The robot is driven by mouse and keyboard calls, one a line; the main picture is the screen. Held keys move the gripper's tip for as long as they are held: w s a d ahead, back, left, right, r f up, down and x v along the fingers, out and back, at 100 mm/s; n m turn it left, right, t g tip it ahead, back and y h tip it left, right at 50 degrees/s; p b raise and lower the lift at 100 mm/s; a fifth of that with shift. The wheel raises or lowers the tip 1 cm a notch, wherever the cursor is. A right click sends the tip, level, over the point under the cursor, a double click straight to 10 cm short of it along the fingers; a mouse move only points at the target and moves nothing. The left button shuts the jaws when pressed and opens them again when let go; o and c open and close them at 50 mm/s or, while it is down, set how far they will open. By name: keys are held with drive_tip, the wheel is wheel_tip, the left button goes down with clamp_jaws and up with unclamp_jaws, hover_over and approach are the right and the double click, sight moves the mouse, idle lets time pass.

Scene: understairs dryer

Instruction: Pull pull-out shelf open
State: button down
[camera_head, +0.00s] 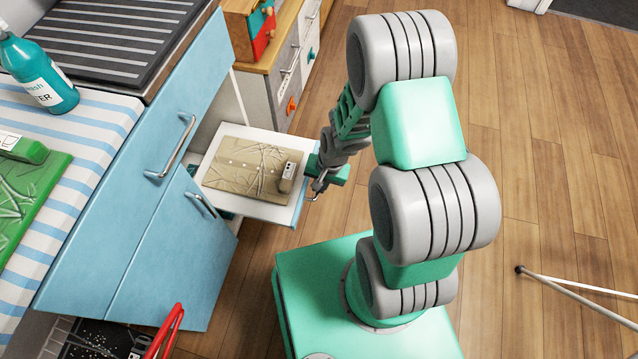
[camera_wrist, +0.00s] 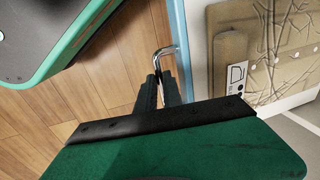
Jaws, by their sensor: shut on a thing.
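The pull-out shelf (camera_head: 265,209) is white with a blue front edge. It sticks out of the blue cabinet, and a tan patterned board (camera_head: 240,165) lies on it. In the wrist view the shelf (camera_wrist: 198,55) is at the right. Its metal bar handle (camera_wrist: 166,50) is on the front edge. My gripper (camera_head: 317,187) is at the shelf's front; in the wrist view its dark fingers (camera_wrist: 159,84) are shut on the handle. The fingers partly hide the handle.
Blue cabinet fronts with metal handles (camera_head: 170,150) stand left of the shelf. A wooden unit (camera_head: 270,60) with drawers stands behind it. Wooden floor (camera_head: 560,130) is open to the right, with thin white legs (camera_head: 575,283) at the lower right.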

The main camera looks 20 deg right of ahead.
drive_tip(key=c, duration=1.5)
unclamp_jaws()
drive_tip(key=r+p, duration=0.1)
drive_tip(key=r, duration=0.1)
drive_tip(key=d+r+p, duration=0.1)
drive_tip(key=r, duration=0.2)
drive_tip(key=r+p, duration=0.1)
drive_tip(key=r, duration=0.1)
drive_tip(key=shift+s+d+r, duration=0.15)
drive_tip(key=shift+s+r, duration=0.15)
drive_tip(key=shift+s, duration=0.1)
drive_tip(key=s+r+n+p, duration=0.1)
drive_tip(key=r+p, duration=0.7)
drive_tip(key=r, duration=0.9)
drive_tip(key=s+d+r+n+t+h+p, duration=0.1)
drive_tip(key=r+p, duration=0.7)
drive_tip(key=r, duration=0.9)
drive_tip(key=s+r+n+t+h+p, duration=0.1)
drive_tip(key=r+p, duration=0.7)
drive_tip(key=r, duration=0.9)
drive_tip(key=shift+s+d+r+n+p, duration=0.2)
drive_tip(key=shift+s+n, duration=0.25)
drive_tip(key=shift+n, duration=0.25)
drive_tip(key=shift+s+d+r+n+p, duration=0.1)
drive_tip(key=shift+s+d+n+p, duration=0.1)
drive_tip(key=shift+s+n, duration=0.4)
